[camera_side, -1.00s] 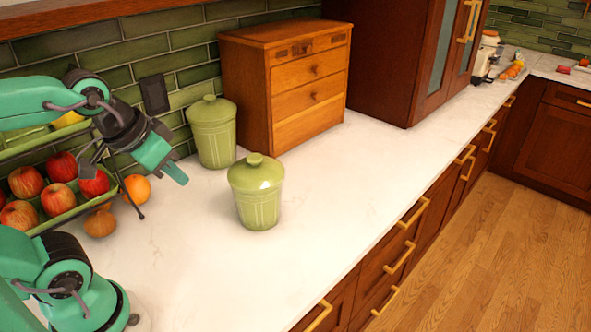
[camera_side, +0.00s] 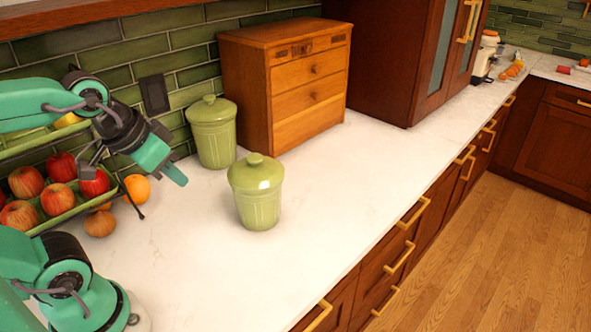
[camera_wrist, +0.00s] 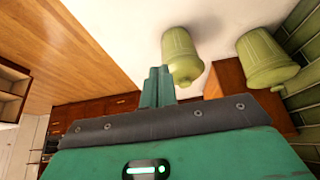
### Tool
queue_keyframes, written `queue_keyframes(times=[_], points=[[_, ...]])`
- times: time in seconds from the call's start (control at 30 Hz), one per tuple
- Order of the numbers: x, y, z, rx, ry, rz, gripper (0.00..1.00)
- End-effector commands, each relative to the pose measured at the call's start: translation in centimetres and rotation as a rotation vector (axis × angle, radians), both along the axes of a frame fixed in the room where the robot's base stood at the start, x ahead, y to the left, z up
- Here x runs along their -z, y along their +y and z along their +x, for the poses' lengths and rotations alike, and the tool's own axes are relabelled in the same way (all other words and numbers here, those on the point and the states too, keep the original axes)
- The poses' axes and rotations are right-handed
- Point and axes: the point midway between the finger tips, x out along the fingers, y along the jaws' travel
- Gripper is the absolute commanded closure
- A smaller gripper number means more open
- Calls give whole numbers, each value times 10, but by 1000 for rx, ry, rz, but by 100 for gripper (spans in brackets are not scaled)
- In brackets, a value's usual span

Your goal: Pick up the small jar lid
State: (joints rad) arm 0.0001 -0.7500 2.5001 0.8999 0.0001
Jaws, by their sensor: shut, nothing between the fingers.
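Two green lidded jars stand upright on the white counter. The front jar (camera_side: 257,205), which looks like the smaller one, has its round-knobbed lid (camera_side: 256,172) seated on top. The rear jar (camera_side: 214,145) also wears its lid (camera_side: 211,110) and stands near the tiled wall. My gripper (camera_side: 178,174) is shut and empty, in the air to the left of both jars. In the wrist view my fingers (camera_wrist: 157,86) are together, with the front jar (camera_wrist: 179,45) just beyond them and the rear jar (camera_wrist: 260,55) to its right.
A wooden drawer box (camera_side: 290,85) stands behind the jars. A green fruit rack (camera_side: 70,207) with apples is at the left, with an orange (camera_side: 137,188) and an onion (camera_side: 100,223) beside it. The counter right of the front jar is clear, up to its front edge.

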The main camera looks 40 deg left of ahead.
Motion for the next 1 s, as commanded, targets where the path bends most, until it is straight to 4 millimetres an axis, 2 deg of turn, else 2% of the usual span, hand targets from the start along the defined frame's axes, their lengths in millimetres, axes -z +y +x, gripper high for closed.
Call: queue_keyframes(times=[0.17, 0.67, 1.0], points=[[0, 0, 0, 0, 0, 0, 100], [0, 0, 0, 0, 0, 0, 2], [-1, 0, 1, 1, 2, 0, 1]])
